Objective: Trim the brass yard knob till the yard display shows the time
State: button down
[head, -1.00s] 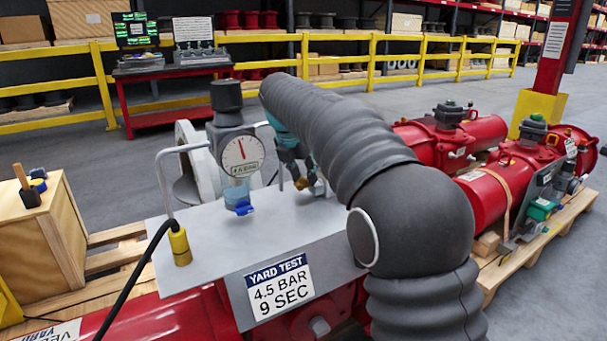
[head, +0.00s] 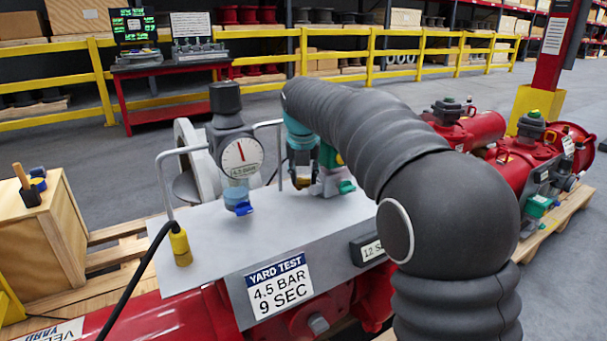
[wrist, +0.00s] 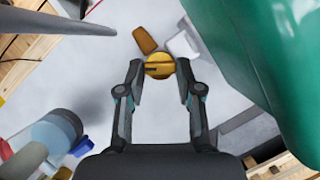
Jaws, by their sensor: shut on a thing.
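The brass yard knob (wrist: 159,66) is a round brass disc with a dark slot, set on the grey panel (head: 215,240). My gripper (wrist: 158,72) is shut on it, one finger at each side in the wrist view. In the head view my gripper (head: 302,180) points down at the panel and mostly hides the knob. The yard display (head: 371,249) on the panel's front starts with "12 S"; my arm covers the rest. The yard test label (head: 280,286) reads 4.5 BAR, 9 SEC.
A gauge (head: 242,156) on a regulator with a blue tap stands left of my gripper. A metal hoop handle (head: 163,180) rises at the panel's left. A teal and white fitting (head: 333,178) stands close on the gripper's right. A wooden crate (head: 45,235) is at the left.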

dwell(0.3)
jog(key=c, duration=0.8)
grip_release()
jog(key=shift+w, duration=0.1)
jog(key=shift+o, duration=0.2)
